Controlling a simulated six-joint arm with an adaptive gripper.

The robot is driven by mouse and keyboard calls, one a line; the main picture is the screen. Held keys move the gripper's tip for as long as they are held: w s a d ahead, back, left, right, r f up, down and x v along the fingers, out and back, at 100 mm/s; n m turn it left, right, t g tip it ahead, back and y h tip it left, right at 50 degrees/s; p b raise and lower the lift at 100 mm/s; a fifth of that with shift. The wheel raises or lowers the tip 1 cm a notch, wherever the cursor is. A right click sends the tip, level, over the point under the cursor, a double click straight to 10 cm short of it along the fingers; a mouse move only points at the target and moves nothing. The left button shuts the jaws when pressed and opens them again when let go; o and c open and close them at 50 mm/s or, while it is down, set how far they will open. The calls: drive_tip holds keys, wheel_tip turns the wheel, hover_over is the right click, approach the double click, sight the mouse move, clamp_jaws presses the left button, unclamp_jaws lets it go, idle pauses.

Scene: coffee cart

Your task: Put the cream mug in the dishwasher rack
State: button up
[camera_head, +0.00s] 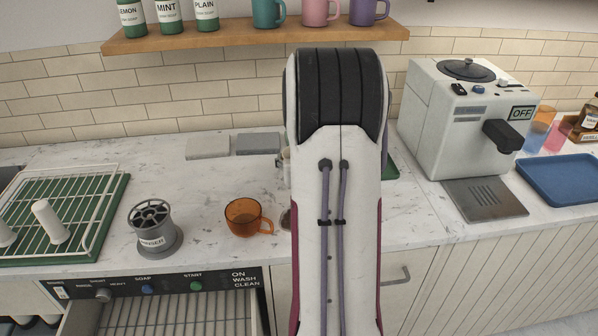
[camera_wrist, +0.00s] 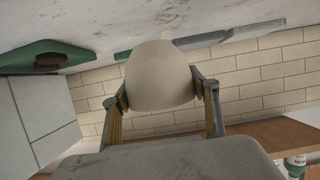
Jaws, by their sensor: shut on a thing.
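The cream mug (camera_wrist: 160,75) is between the two fingers of my gripper (camera_wrist: 161,92) in the wrist view, with a finger against each side. My gripper is shut on it. I cannot tell whether the mug touches the counter. In the head view my arm hides most of the gripper and mug. The dishwasher rack (camera_head: 170,318) is pulled out at the lower left of the head view, below the control panel (camera_head: 165,284), and its visible part looks empty.
An amber cup (camera_head: 243,217) and a grey round holder (camera_head: 154,230) stand on the counter above the dishwasher. A white wire drainer (camera_head: 85,180) on a green mat is at left. The coffee machine (camera_head: 440,120) and blue tray (camera_head: 560,180) are at right. A wooden shelf (camera_head: 240,35) runs above.

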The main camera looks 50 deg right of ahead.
drive_tip(key=shift+f, duration=0.4)
drive_tip(key=shift+f, duration=0.1)
drive_tip(key=shift+f, duration=1.75)
drive_tip(key=shift+f, duration=0.15)
drive_tip(key=o, duration=1.3)
drive_tip(key=shift+o, duration=0.2)
drive_tip(key=shift+s+a+r, duration=0.25)
drive_tip(key=shift+r, duration=0.05)
drive_tip(key=shift+v, duration=3.3)
